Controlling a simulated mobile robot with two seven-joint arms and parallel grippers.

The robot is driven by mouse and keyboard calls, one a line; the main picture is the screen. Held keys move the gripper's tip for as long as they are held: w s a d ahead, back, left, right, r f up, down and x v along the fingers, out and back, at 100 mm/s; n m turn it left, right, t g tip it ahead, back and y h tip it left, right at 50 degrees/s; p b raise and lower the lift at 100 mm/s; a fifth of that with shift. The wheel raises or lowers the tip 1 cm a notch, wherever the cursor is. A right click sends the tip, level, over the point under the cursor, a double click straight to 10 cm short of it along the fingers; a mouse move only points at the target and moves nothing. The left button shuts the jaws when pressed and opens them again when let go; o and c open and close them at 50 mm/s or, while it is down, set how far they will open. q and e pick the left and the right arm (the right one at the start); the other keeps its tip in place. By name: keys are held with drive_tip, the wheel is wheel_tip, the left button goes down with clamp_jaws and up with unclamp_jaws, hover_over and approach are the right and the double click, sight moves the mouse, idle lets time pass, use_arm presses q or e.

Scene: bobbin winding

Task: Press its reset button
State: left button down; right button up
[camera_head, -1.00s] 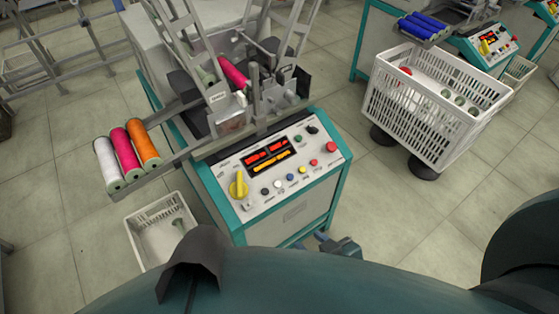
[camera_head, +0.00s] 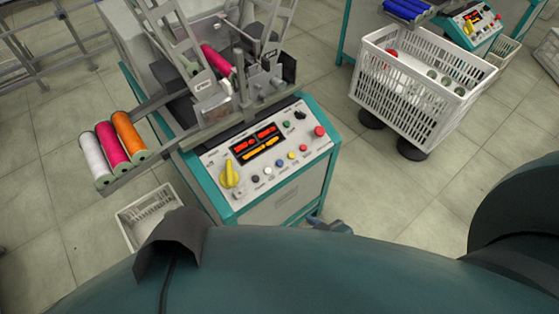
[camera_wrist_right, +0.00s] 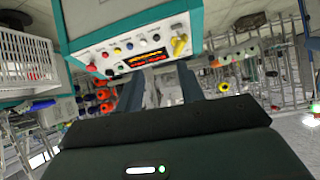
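The winding machine's control panel (camera_head: 262,150) faces up in the head view, with red and orange lit displays. It carries a yellow rotary knob (camera_head: 229,174), a large red button (camera_head: 319,131), and a row of small buttons, including a white one (camera_head: 268,170), a blue one (camera_head: 280,163) and a yellow one (camera_head: 291,155). I cannot read which is reset. My right gripper (camera_head: 329,226) shows only in part, low in front of the cabinet. In the right wrist view its fingers (camera_wrist_right: 160,80) are apart and empty, with the panel beyond, untouched. My left gripper is not in view.
White, pink and orange thread bobbins (camera_head: 114,145) lie on a rail at the left. A white crate (camera_head: 142,212) sits on the floor below them. A larger white basket (camera_head: 415,90) stands at the right, near a second machine (camera_head: 474,25). Floor between is clear.

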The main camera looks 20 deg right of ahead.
drive_tip(key=shift+c, duration=0.6)
clamp_jaws()
idle(1.2)
